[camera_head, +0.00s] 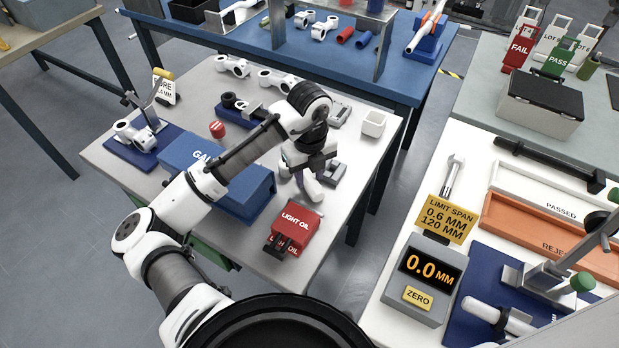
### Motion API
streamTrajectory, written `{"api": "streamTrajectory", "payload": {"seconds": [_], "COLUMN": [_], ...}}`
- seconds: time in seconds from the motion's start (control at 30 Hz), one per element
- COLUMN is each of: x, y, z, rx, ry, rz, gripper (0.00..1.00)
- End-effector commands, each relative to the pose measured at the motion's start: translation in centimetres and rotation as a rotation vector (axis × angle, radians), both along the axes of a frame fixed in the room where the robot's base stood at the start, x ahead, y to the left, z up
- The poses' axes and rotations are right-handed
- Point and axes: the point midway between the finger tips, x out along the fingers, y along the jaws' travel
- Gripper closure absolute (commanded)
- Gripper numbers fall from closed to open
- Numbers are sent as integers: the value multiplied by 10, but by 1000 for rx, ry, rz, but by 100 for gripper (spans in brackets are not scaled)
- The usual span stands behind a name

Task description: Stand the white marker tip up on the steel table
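The steel table (347,208) is the light grey top under my arm. My gripper (307,176) is over its right half, pointing down, behind the red light oil box. A white piece (312,188) shows at the fingertips, tilted, with its lower end near the table top. I cannot tell whether it is the white marker, or whether it is held or only beside the fingers. The wrist hides part of the fingers, so their opening is unclear. I cannot make out a white marker for certain elsewhere on the table.
A blue gauge box (245,190) and the red light oil box (297,228) stand near the gripper. A white cup (374,123) is at the back right. White fittings (232,66) lie along the back. Bare table lies right of the gripper.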

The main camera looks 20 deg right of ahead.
Motion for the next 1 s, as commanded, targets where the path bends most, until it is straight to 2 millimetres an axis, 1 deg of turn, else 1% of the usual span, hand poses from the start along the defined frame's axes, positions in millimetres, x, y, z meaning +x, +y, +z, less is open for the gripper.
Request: {"api": "streamTrajectory", "payload": {"seconds": [0.13, 0.37, 0.6, 0.87, 1.0], "x": [0, 0, 0, 0, 1], "y": [0, 0, 0, 0, 0], "z": [-13, -15, -15, -13, -5], "rx": [0, -1, -1, -1, -1], "ry": [0, -1, -1, -1, -2], "rz": [2, 1, 1, 1, 0], "gripper": [65, 65, 96, 97, 97]}}
